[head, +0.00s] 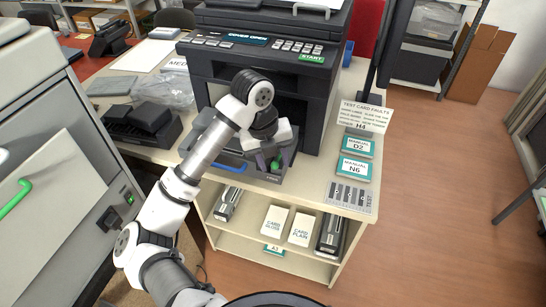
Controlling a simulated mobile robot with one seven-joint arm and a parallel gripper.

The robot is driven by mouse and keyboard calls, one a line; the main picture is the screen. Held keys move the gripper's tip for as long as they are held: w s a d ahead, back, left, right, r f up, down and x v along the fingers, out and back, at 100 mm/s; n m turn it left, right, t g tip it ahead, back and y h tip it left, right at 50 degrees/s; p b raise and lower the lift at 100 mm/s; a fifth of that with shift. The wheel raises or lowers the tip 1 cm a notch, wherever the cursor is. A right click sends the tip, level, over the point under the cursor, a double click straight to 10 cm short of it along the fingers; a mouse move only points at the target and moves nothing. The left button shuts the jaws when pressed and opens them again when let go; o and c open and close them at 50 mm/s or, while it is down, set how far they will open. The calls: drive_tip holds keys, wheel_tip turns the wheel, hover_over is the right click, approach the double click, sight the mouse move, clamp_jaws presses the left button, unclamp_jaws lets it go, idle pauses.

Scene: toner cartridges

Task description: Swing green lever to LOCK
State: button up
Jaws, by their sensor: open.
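A small green lever (276,163) shows at the front of the dark printer (318,85), on a dark unit projecting from its open front. Its exact angle and any LOCK marking are too small to read. My gripper (273,160) is at this unit, pointing down, with its fingers apart and the green part showing between them. I cannot tell whether either finger touches the lever. My wrist hides part of the printer's opening. The printer's display reads COVER OPEN.
Manuals (355,168) and a test card sheet (363,116) lie right of the printer. A black cartridge unit (150,121) and a clear bag (164,88) lie left. A grey cabinet with a green handle (15,197) stands at left.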

drive_tip(key=shift+c, duration=0.4)
clamp_jaws()
